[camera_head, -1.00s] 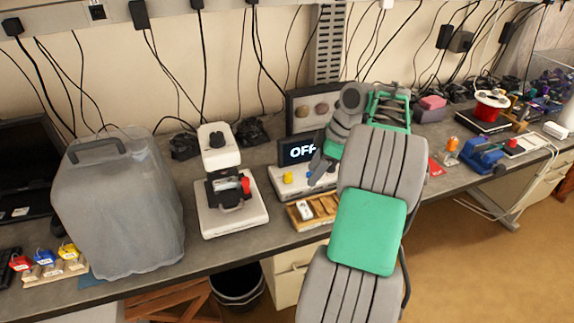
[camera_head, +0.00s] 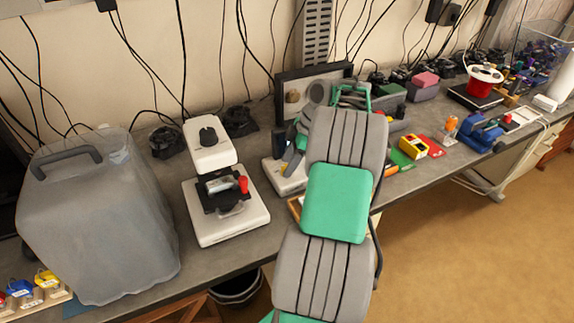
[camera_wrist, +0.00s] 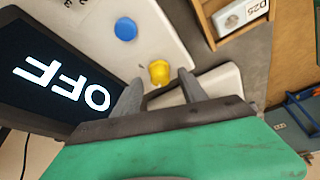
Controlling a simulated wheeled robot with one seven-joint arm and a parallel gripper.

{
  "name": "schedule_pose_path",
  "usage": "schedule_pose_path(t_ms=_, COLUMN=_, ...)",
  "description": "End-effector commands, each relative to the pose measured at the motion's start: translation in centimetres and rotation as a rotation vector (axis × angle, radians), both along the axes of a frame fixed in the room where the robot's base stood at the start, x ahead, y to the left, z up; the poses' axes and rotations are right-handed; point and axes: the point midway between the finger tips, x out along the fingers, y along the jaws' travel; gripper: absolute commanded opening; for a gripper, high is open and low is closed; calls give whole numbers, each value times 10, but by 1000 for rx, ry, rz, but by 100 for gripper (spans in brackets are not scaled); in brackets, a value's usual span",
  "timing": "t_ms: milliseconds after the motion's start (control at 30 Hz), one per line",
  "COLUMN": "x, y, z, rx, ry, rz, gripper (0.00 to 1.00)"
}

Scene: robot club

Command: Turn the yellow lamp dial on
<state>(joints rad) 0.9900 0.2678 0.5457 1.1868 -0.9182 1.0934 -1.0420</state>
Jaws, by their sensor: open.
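The yellow lamp dial (camera_wrist: 159,72) is on a white panel (camera_wrist: 110,30) in the wrist view, in front of and between the fingertips of my gripper (camera_wrist: 160,82). My gripper is open, with one finger on each side of the dial; I cannot tell whether either touches it. A black display (camera_wrist: 52,80) beside the panel reads OFF.
A blue dial (camera_wrist: 126,29) is close to the yellow one. A wooden tray (camera_wrist: 205,24) holds a white device labelled D25 (camera_wrist: 243,13). A white microscope-like machine (camera_head: 228,212) stands left of my arm, and a grey covered box (camera_head: 95,220) stands farther left.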

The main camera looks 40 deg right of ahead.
Motion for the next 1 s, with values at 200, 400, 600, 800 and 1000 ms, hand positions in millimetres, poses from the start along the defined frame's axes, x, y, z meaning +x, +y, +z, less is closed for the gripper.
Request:
schedule_pose_path(t_ms=200, x=2, y=2, z=-4, rx=-1, ry=0, rz=2, gripper=50)
schedule_pose_path(t_ms=400, x=2, y=3, z=-4, rx=-1, ry=0, rz=3, gripper=40)
schedule_pose_path(t_ms=600, x=2, y=3, z=-4, rx=-1, ry=0, rz=4, gripper=24)
schedule_pose_path(t_ms=800, x=2, y=3, z=-4, rx=-1, ry=0, rz=4, gripper=7)
schedule_pose_path(t_ms=1000, x=2, y=3, z=-4, rx=-1, ry=0, rz=4, gripper=0)
